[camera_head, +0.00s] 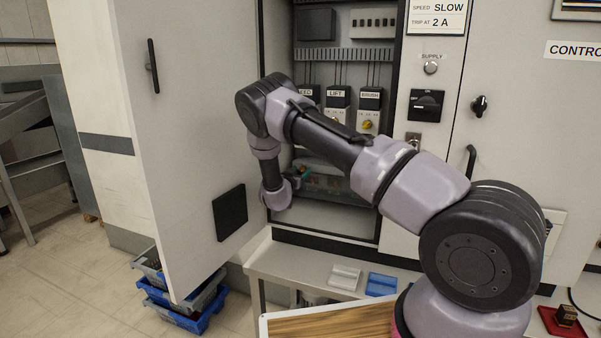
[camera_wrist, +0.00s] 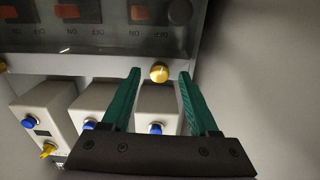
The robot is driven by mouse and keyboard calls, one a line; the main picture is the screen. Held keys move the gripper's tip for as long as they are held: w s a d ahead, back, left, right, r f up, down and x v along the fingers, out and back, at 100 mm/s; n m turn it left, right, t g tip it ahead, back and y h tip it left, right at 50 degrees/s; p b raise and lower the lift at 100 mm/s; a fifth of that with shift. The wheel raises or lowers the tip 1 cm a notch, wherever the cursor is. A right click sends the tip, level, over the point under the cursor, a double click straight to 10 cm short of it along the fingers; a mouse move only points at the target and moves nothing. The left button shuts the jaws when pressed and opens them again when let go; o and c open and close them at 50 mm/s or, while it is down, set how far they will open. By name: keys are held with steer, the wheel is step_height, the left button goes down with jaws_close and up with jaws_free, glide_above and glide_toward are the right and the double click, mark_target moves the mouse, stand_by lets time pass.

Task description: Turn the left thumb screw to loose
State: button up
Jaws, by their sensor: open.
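A brass thumb screw (camera_wrist: 159,72) sits on the light strip along the edge of a clear cover (camera_wrist: 110,45) in the wrist view. A second brass screw (camera_wrist: 2,67) is cut off at the left picture edge. My gripper (camera_wrist: 160,75) is open, its two green fingers either side of the first screw, with gaps showing between screw and fingers. In the head view my gripper (camera_head: 302,174) is inside the cabinet at the left of the lower panel (camera_head: 335,184). The screws cannot be made out there.
Grey relay boxes with blue buttons (camera_wrist: 155,128) lie close to the fingers. Boxes such as LIFT (camera_head: 338,97) stand above the panel. The cabinet door (camera_head: 190,120) stands open at the left. A bench (camera_head: 290,264) with a blue tray (camera_head: 381,284) is below.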

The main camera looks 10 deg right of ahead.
steer(key=shift+w+d, duration=0.15)
steer(key=shift+w, duration=0.15)
jaws_close()
steer(key=shift+n, duration=1.6)
jaws_free()
steer(key=v, duration=1)
steer(key=shift+s+a, duration=0.2)
steer(key=shift+s, duration=0.15)
